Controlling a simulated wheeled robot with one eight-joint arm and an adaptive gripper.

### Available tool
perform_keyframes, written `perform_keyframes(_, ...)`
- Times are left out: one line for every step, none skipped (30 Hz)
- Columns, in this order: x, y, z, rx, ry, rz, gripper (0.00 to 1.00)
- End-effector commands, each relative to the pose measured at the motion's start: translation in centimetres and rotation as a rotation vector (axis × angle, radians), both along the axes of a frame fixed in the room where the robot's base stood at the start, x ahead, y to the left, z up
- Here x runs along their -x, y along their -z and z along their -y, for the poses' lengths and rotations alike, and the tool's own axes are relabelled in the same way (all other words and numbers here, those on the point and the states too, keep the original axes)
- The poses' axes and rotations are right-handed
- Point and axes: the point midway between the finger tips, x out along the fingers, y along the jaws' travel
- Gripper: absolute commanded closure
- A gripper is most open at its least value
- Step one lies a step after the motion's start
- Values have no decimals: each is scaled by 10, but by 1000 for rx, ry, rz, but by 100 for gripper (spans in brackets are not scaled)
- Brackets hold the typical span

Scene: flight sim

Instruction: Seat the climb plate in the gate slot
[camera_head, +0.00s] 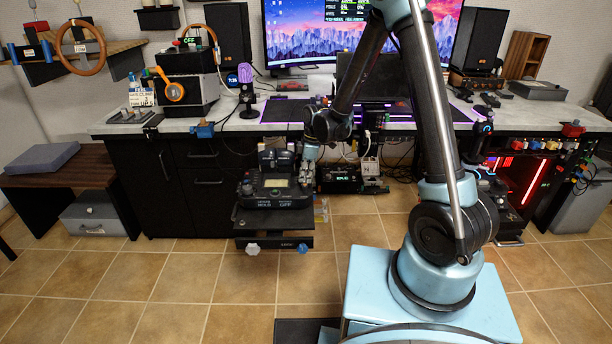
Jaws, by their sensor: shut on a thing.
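My gripper (307,172) is small and dark in the view, at the right rear corner of a black throttle-like unit (275,203). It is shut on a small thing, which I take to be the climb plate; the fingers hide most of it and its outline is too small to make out. The unit has a small lit display, dark blocks at its back and white lettering on its front edge. I cannot pick out the gate slot on it, nor tell whether the plate touches the unit.
The unit sits on a black stand with white and blue knobs (252,248) below. Behind is the long desk (225,129) with monitor, microphone and speakers. A box with a green display (340,178) is right of my gripper. The tiled floor (180,290) at front left is clear.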

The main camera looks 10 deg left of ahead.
Motion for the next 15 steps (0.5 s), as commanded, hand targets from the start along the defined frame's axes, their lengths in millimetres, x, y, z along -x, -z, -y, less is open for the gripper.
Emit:
perform_keyframes(0, 0, 0, 0, 0, 0, 100)
perform_keyframes(0, 0, 0, 0, 0, 0, 100)
perform_keyframes(0, 0, 0, 0, 0, 0, 100)
perform_keyframes(0, 0, 0, 0, 0, 0, 100)
perform_keyframes(0, 0, 0, 0, 0, 0, 100)
perform_keyframes(0, 0, 0, 0, 0, 0, 100)
perform_keyframes(0, 0, 0, 0, 0, 0, 84)
perform_keyframes(0, 0, 0, 0, 0, 0, 77)
perform_keyframes(0, 0, 0, 0, 0, 0, 68)
perform_keyframes(0, 0, 0, 0, 0, 0, 65)
perform_keyframes(0, 0, 0, 0, 0, 0, 65)
perform_keyframes(0, 0, 0, 0, 0, 0, 65)
perform_keyframes(0, 0, 0, 0, 0, 0, 65)
perform_keyframes(0, 0, 0, 0, 0, 0, 65)
perform_keyframes(0, 0, 0, 0, 0, 0, 65)
